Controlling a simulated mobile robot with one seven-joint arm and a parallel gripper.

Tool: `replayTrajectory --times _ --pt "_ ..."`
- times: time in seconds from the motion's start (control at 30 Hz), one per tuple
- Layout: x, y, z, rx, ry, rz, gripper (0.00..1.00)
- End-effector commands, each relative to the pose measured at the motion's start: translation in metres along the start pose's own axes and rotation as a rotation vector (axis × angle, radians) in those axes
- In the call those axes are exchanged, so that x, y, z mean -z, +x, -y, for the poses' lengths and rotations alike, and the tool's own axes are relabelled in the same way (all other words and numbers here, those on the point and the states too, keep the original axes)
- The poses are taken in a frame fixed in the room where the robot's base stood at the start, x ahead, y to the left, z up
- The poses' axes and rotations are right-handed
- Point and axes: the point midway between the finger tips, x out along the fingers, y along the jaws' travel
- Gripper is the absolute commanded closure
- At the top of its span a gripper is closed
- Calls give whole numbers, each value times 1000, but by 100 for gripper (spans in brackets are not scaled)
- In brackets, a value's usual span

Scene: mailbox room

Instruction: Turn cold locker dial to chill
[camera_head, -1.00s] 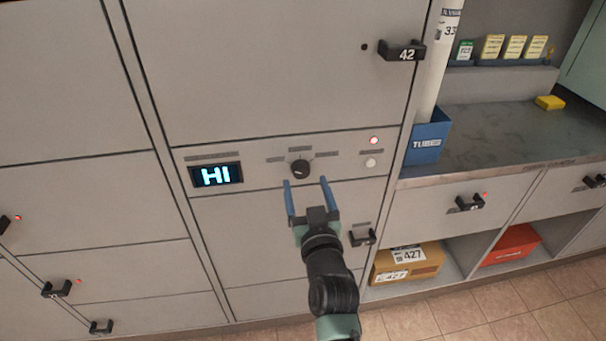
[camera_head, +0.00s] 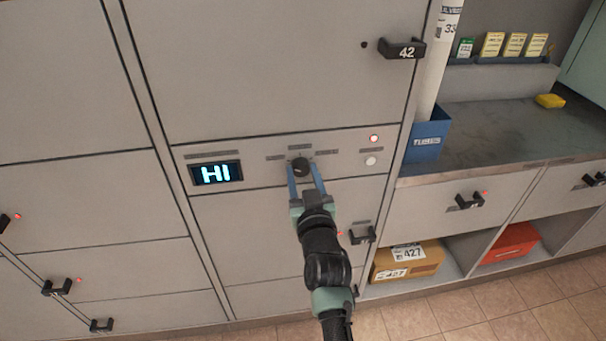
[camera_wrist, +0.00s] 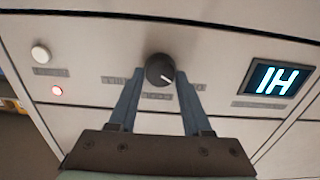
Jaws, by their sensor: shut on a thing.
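The cold locker dial (camera_head: 300,167) is a small round black knob on a grey panel, with label strips to its left, above and right. It also shows in the wrist view (camera_wrist: 160,70), with a white pointer line toward the lower right there. My gripper (camera_head: 305,172) reaches up from below, its two blue fingers closed on either side of the dial. In the wrist view the fingertips (camera_wrist: 160,75) touch the dial's sides. The display (camera_head: 216,173) left of the dial reads "HI" in light blue; it appears upside down in the wrist view (camera_wrist: 279,80).
A red light (camera_head: 374,138) and a white button (camera_head: 371,161) sit right of the dial. A door handle marked 42 (camera_head: 403,49) juts out above, and another black handle (camera_head: 362,235) lies below right. A blue tubes bin (camera_head: 428,137) stands on the counter at right.

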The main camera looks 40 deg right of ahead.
Motion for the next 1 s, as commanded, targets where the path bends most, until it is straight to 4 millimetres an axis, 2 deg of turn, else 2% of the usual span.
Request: replayTrajectory --times 0.03,0.1,0.53,1.0 --pt "0 0 0 0 0 0 89" --pt "0 0 0 0 0 0 100" --pt "0 0 0 1 84 0 100" --pt "-1 0 -1 1 480 0 100"
